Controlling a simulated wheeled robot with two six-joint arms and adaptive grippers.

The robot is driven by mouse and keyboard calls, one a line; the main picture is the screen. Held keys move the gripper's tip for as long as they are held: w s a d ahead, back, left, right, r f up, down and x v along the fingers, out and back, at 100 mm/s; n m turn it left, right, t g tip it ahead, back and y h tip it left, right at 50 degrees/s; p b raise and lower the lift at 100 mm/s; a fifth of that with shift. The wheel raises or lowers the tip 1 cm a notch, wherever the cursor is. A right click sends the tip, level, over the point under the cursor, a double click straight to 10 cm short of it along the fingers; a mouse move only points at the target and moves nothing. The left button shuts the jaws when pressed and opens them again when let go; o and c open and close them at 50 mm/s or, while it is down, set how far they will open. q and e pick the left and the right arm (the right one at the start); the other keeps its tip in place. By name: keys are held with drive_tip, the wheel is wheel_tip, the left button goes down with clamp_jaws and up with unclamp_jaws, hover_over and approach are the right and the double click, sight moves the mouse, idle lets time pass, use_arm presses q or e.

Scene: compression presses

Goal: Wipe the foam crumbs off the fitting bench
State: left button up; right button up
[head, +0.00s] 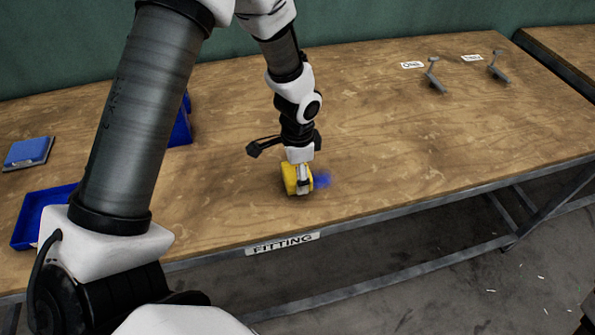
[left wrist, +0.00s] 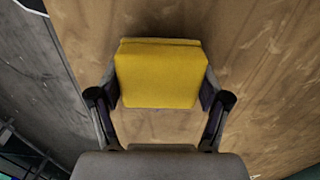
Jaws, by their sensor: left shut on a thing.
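My left gripper (head: 303,182) is shut on a yellow sponge-like block (head: 289,179), low over the fitting bench (head: 385,150) near its front edge. In the left wrist view the yellow block (left wrist: 160,75) sits between both fingers of the gripper (left wrist: 160,95). I cannot tell whether its underside touches the wood. My right gripper is not in view.
A blue tray (head: 28,226), a blue pad (head: 28,152) and a blue bin (head: 181,130) are on the left. Two grey metal pieces (head: 435,78) (head: 499,68) stand by small labels at the back right. The bench between is clear. Pale bits (head: 541,277) lie on the floor.

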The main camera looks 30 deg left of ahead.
use_arm(q)
drive_tip(key=r, duration=0.1)
drive_tip(key=r+p, duration=0.2)
drive_tip(key=shift+w+d+r, duration=0.15)
drive_tip(key=shift+w+d, duration=0.1)
wheel_tip(320, 180, up, 2)
drive_tip(key=shift+s+a+r+p, duration=0.1)
drive_tip(key=shift+a+r+p, duration=0.05)
drive_tip(key=shift+p, duration=1.1)
drive_tip(key=shift+r+p, duration=0.6)
drive_tip(key=shift+r, duration=0.1)
